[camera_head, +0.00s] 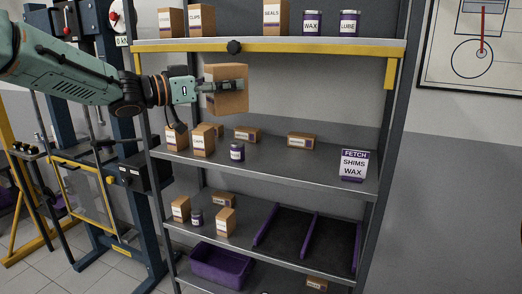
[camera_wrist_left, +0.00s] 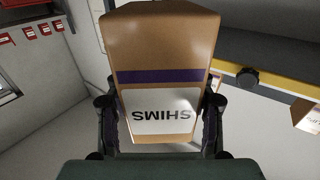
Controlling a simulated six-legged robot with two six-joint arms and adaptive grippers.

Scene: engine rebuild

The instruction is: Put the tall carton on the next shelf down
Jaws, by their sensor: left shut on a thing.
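My left gripper (camera_head: 208,87) is shut on a brown carton (camera_head: 229,92) and holds it in the air in front of the rack. The carton is between the top shelf (camera_head: 290,45) and the middle shelf (camera_head: 270,165), apart from both. In the left wrist view the carton (camera_wrist_left: 160,45) has a purple band and a white label reading SHIMS, upside down there. The two fingers press on its sides. Bare board shows on the middle shelf around its small goods. My right gripper is not in view.
Cartons and two cans, WAX (camera_head: 312,22) and LUBE (camera_head: 348,23), stand on the top shelf. The middle shelf holds several cartons, a purple can (camera_head: 237,151) and a FETCH SHIMS WAX sign (camera_head: 354,165). The lower shelf has cartons and purple dividers (camera_head: 309,236). A rack post (camera_head: 395,110) stands right.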

